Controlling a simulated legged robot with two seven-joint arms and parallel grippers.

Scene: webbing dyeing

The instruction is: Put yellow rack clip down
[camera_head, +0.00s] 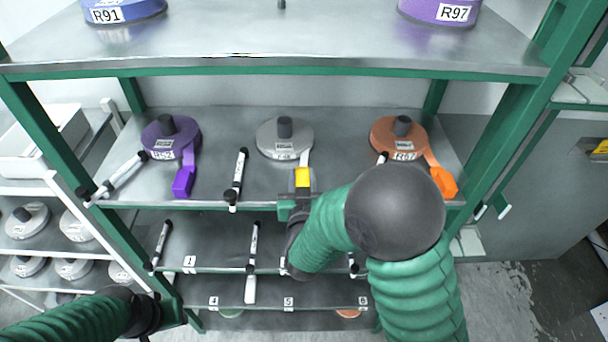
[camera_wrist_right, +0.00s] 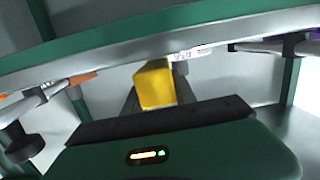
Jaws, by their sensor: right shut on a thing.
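The yellow rack clip (camera_head: 302,177) is at the front of the middle shelf, at the end of a pale strap from the grey spool (camera_head: 285,138). My right gripper (camera_head: 300,192) is shut on the yellow clip, close to the shelf's front edge. In the right wrist view the yellow clip (camera_wrist_right: 154,85) sits between the dark fingers, near the green shelf edge. I cannot tell whether the clip touches the shelf. My left gripper (camera_head: 172,312) is low at the left, mostly hidden behind its wrist; its jaws are not clear.
A purple spool (camera_head: 171,138) with a purple clip (camera_head: 184,182) is at the left. An orange spool (camera_head: 399,137) with an orange clip (camera_head: 443,182) is at the right. White rods (camera_head: 237,176) with black ends stick out from the shelves. Green posts (camera_head: 506,125) frame the rack.

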